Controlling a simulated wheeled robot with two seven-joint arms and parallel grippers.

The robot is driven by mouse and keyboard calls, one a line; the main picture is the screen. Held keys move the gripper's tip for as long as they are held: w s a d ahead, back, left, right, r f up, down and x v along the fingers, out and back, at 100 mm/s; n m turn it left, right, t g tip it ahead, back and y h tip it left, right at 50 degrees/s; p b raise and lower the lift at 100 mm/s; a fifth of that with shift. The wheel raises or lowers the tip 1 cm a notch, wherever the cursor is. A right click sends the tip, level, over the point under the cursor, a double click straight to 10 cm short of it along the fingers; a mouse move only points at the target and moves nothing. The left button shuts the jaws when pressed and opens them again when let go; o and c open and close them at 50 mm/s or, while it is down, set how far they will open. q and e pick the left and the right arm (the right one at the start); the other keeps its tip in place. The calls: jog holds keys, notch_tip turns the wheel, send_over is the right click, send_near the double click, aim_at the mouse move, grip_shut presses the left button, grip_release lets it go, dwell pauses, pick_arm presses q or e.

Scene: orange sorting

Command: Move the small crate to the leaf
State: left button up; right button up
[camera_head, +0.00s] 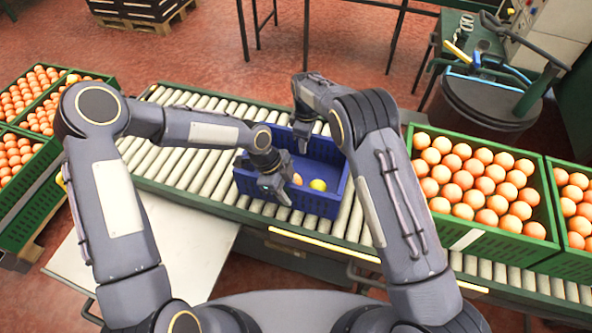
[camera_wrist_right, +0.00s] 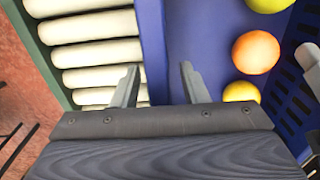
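The small blue crate (camera_head: 325,152) stands on the roller conveyor, with an orange fruit (camera_head: 296,179) and a yellow one (camera_head: 318,185) inside. My right gripper (camera_head: 303,142) is at its far wall. In the right wrist view this gripper (camera_wrist_right: 160,88) is open, with one finger on each side of the blue wall (camera_wrist_right: 152,45) and gaps showing. My left gripper (camera_head: 276,188) is at the crate's near wall; its finger opening is unclear. Its tips also show at the right edge of the right wrist view (camera_wrist_right: 308,60). The pale flat leaf (camera_head: 195,250) lies at the near side of the conveyor.
The roller conveyor (camera_head: 180,135) runs across the scene. Green crates full of oranges stand on its right part (camera_head: 482,238) and at the far left (camera_head: 35,195). A dark bin (camera_head: 488,100) stands behind on the right. The visible leaf surface is bare.

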aim_at(291, 185)
pick_arm(q)
grip_shut()
pick_arm(e)
grip_shut()
